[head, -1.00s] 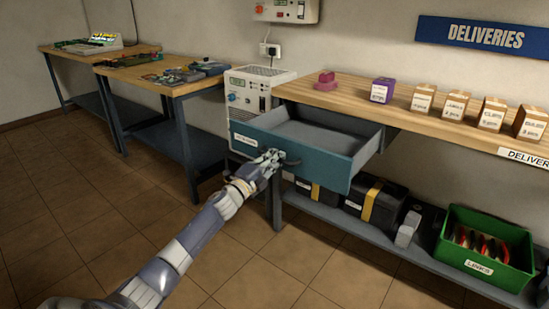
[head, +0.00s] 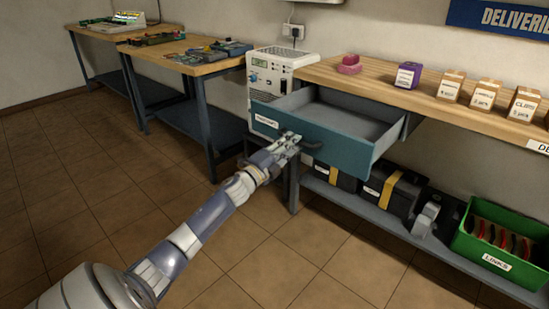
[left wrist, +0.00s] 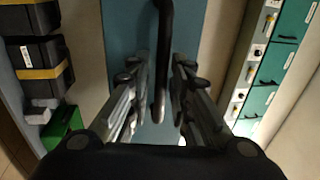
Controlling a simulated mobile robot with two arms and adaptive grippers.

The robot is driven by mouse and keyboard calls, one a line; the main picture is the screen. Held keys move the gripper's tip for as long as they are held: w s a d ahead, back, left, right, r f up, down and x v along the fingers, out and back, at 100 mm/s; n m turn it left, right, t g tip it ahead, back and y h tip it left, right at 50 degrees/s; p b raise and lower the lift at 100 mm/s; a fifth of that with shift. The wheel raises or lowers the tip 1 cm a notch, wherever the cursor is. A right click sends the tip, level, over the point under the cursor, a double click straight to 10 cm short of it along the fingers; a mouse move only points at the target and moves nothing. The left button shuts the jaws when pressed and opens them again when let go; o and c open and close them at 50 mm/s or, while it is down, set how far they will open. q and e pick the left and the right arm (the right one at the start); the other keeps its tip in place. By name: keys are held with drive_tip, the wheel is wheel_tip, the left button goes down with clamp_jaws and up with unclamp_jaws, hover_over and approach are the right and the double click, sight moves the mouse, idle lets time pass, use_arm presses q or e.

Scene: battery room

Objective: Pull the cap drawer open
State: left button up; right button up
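The cap drawer (head: 335,147) is a teal-fronted drawer under the wooden bench. It stands pulled well out, and its grey inside looks empty. A white label (head: 267,122) is on its front; the text is too small to read. Its dark bar handle (head: 312,146) also shows in the left wrist view (left wrist: 164,40). My left gripper (head: 290,143) is at the drawer front, at the label-side end of the handle. In the left wrist view its fingers are apart, one on each side of the handle's line; contact is not clear. My right gripper is not in view.
The bench (head: 400,93) carries a pink object (head: 349,65), a purple box (head: 408,75) and several cartons. Black cases (head: 391,188) and a green bin (head: 508,243) stand on the lower shelf. A white unit (head: 268,85) stands behind the drawer. The tiled floor in front is clear.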

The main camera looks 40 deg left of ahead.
use_arm(q)
drive_tip(key=s+f, duration=0.1)
drive_tip(key=s, duration=0.8)
drive_tip(key=shift+s+f, duration=0.15)
drive_tip(key=shift+f, duration=0.2)
